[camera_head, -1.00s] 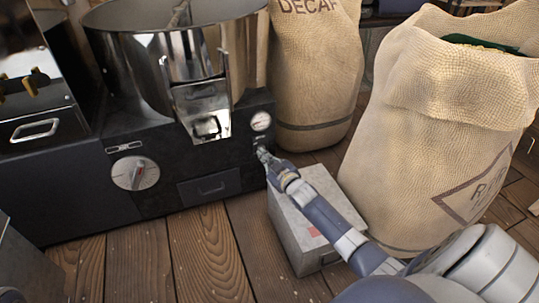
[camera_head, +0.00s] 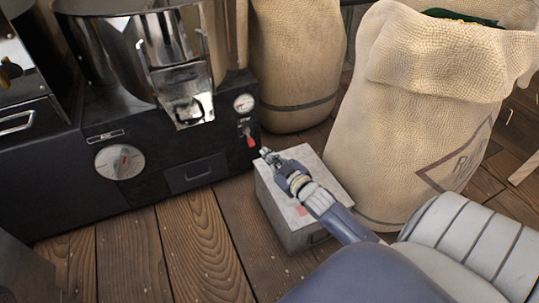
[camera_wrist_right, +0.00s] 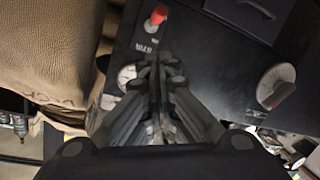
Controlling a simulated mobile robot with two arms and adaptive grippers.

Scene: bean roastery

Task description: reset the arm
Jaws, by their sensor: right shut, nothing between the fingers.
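My right gripper (camera_head: 267,154) is shut and empty. It is above the far left part of a grey metal box, a little to the right of the roaster's black front and below a red-tipped lever (camera_head: 249,137). In the right wrist view the closed fingers (camera_wrist_right: 154,68) point at the black panel, with the red lever tip (camera_wrist_right: 157,15) just beyond them. My right arm reaches in from the lower right. My left gripper is not in view.
The roaster (camera_head: 70,185) with its steel drum stands at the left. The grey box (camera_head: 285,232) is on the wooden floor under my right arm. Burlap sacks (camera_head: 295,60) and (camera_head: 420,120) stand behind and to the right. Bare floor (camera_head: 150,250) lies in front.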

